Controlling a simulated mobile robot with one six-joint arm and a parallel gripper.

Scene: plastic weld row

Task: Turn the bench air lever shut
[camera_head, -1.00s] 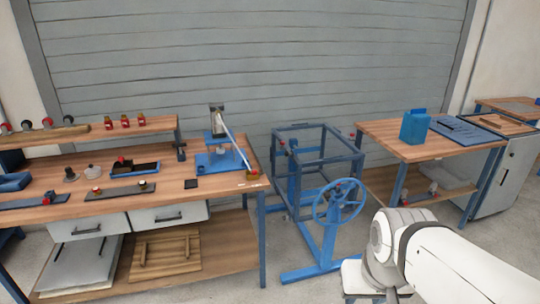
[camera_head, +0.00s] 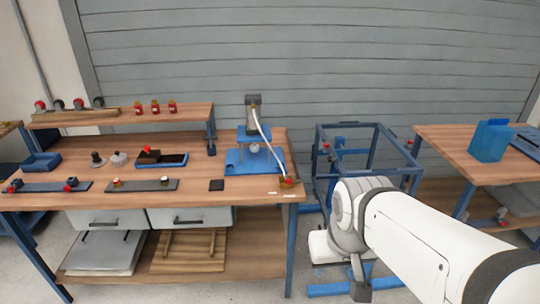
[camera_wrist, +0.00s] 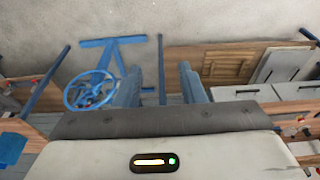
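The bench air lever appears to be the small red and brass valve (camera_head: 288,182) at the front right corner of the long wooden bench (camera_head: 240,196), where a pale hose (camera_head: 262,130) from the press ends. It is too small to tell how its handle is turned. My gripper (camera_wrist: 158,82) shows two blue-grey fingers apart with nothing between them, so it is open. In the head view its dark end (camera_head: 360,288) hangs low, right of the bench corner and apart from the lever. I cannot make out the lever for certain in the wrist view.
A blue press (camera_head: 254,150) stands behind the lever. A blue frame (camera_head: 366,128) stands right of the bench, partly behind my arm. A blue handwheel (camera_wrist: 90,90) shows in the wrist view. Another wooden table (camera_head: 455,148) is at the right.

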